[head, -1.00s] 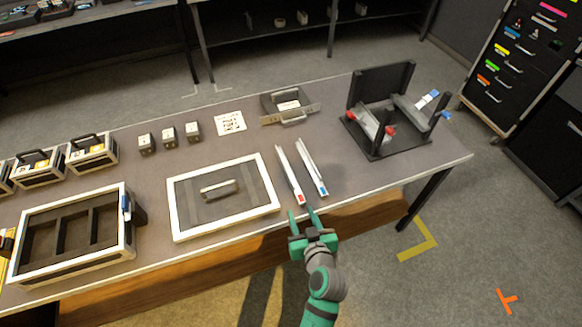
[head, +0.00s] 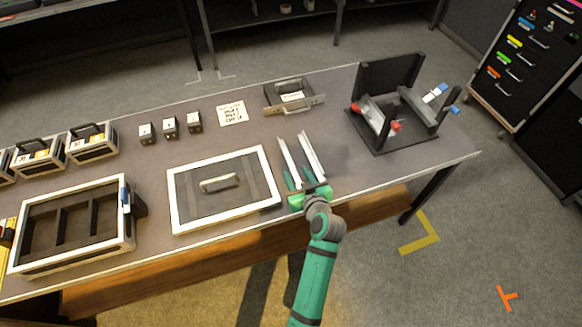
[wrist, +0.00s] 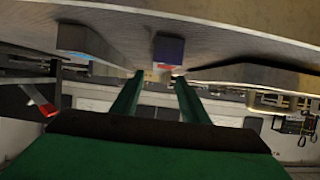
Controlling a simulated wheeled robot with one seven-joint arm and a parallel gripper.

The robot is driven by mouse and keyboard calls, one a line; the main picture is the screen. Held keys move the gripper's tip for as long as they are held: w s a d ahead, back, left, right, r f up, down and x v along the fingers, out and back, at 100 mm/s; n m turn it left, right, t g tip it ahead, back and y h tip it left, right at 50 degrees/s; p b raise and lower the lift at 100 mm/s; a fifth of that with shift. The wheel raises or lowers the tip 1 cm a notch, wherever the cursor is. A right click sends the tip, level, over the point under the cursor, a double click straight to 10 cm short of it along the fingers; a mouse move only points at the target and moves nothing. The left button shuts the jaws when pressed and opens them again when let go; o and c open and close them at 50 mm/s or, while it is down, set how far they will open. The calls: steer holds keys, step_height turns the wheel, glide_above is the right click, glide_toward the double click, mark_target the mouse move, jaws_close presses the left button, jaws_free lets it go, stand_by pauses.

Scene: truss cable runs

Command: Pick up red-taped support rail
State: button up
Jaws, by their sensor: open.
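The earlier frame shows red tape on the left rail and blue on the right. In the wrist view my gripper (wrist: 160,78) has its two green fingers apart, with nothing visibly clamped. Whether the fingers touch a rail cannot be told.
A white-framed panel with a handle (head: 271,191) lies close left of the rails. A black stand (head: 400,144) with red and blue ends is to the right. A grey handled part (head: 287,107) sits behind. Bare table lies between rails and stand.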

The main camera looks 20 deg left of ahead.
mark_target(290, 164)
steer(key=x, duration=0.4)
steer(key=shift+r, duration=0.15)
steer(key=shift+c, duration=0.6)
jaws_close()
steer(key=shift+r, duration=0.1)
